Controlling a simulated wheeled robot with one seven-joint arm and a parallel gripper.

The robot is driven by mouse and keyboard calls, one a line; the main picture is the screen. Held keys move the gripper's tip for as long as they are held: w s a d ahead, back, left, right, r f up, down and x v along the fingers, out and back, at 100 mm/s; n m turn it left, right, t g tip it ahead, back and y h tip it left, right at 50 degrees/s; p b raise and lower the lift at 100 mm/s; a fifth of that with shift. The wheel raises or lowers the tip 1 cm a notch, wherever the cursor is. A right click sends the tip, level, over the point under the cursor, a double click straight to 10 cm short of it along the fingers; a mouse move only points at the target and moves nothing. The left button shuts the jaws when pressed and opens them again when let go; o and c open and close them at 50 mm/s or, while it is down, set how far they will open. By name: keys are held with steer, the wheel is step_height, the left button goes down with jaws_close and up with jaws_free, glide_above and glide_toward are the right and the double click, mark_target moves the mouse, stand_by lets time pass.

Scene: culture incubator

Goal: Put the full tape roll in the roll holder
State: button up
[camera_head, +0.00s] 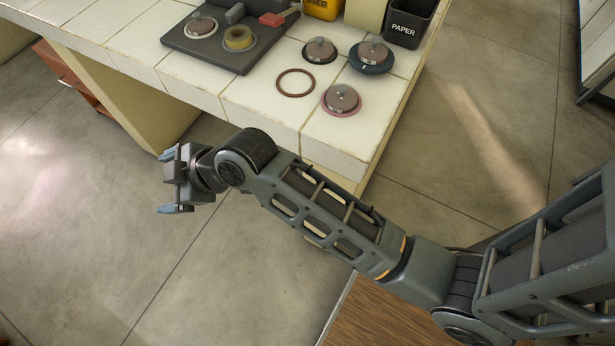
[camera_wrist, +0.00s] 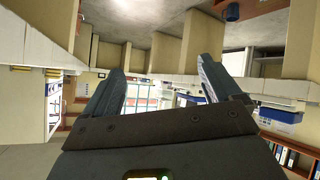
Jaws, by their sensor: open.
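My gripper (camera_head: 167,182) is open and empty, off the left front side of the white tiled table and over the floor. Its two fingers also show in the wrist view (camera_wrist: 170,85), with nothing between them. A dark grey board (camera_head: 213,55) on the table carries a yellowish roll (camera_head: 238,39) and a round piece with a metal knob (camera_head: 200,25). To its right are a black-rimmed disc (camera_head: 320,50), a thicker dark blue roll (camera_head: 371,67) and a pink-rimmed disc (camera_head: 341,102), each with a knobbed centre. I cannot tell surely which is the full roll or the holder.
A thin brown ring (camera_head: 295,83) lies flat near the table's front edge. A black bin marked PAPER (camera_head: 408,27) and a yellow bin (camera_head: 323,8) stand at the back. A red-ended piece (camera_head: 272,19) lies on the board. Open floor (camera_head: 90,240) surrounds my gripper.

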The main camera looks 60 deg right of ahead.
steer(key=s+d+m+t+h, duration=0.15)
steer(key=s+m, duration=0.25)
steer(key=s, duration=0.7)
steer(key=s+d+m+t+h, duration=0.1)
steer(key=s+d+m+h, duration=0.15)
steer(key=s, duration=0.85)
steer(key=s+d+r+m+t, duration=0.1)
steer(key=s+d+r, duration=0.2)
steer(key=s+r, duration=0.3)
steer(key=s+d+r+m+t, duration=0.1)
steer(key=s+d+r, duration=0.2)
steer(key=s+r, duration=0.3)
steer(key=shift+v, duration=1)
steer(key=shift+c, duration=0.2)
